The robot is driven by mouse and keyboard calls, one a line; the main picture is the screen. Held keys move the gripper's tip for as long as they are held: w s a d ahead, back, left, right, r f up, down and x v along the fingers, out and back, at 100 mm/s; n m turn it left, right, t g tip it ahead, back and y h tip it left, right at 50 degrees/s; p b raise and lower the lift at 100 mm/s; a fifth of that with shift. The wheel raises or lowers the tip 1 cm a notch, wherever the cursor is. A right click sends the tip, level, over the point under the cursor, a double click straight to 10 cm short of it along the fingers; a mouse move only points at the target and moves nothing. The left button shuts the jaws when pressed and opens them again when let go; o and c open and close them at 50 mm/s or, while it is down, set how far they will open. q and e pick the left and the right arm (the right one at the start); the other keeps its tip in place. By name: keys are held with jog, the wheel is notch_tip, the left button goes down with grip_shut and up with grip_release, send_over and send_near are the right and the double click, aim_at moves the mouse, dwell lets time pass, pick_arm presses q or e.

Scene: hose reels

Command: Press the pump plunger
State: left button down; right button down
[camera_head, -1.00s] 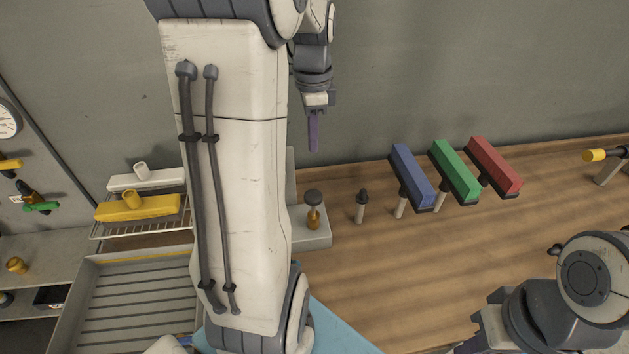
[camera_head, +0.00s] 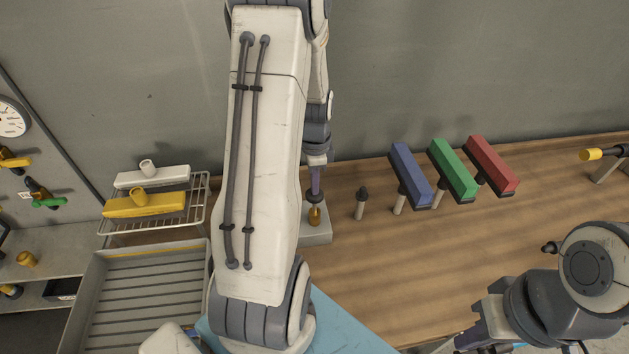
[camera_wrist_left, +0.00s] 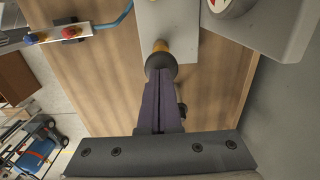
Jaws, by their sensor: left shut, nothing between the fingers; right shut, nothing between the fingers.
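My left gripper (camera_head: 315,191) is shut and empty, pointing down right over the knob. In the left wrist view its purple fingertips (camera_wrist_left: 160,74) overlap the knob's edge; I cannot tell whether they press on it.
A dark-tipped post (camera_head: 361,203) stands close to the pump's right. Blue (camera_head: 410,175), green (camera_head: 453,170) and red (camera_head: 492,166) bars stand further right. A wire rack (camera_head: 190,212) and a grey tray (camera_head: 85,300) lie left. A grey wall is behind.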

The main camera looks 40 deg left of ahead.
aim_at(315, 198)
pick_arm(q)
jog(key=shift+f, duration=0.25)
notch_tip(315, 198, down, 5)
jog(key=b, duration=0.3)
jog(key=shift+r, duration=0.15)
jog(key=shift+s, duration=0.1)
jog(key=shift+d+r, duration=0.1)
notch_tip(315, 198, up, 4)
jog(key=p, duration=0.3)
jog(key=shift+r+p, duration=0.2)
jog(key=shift+p, duration=0.15)
notch_tip(315, 198, up, 10)
jog(key=b, duration=0.2)
dwell(0.4)
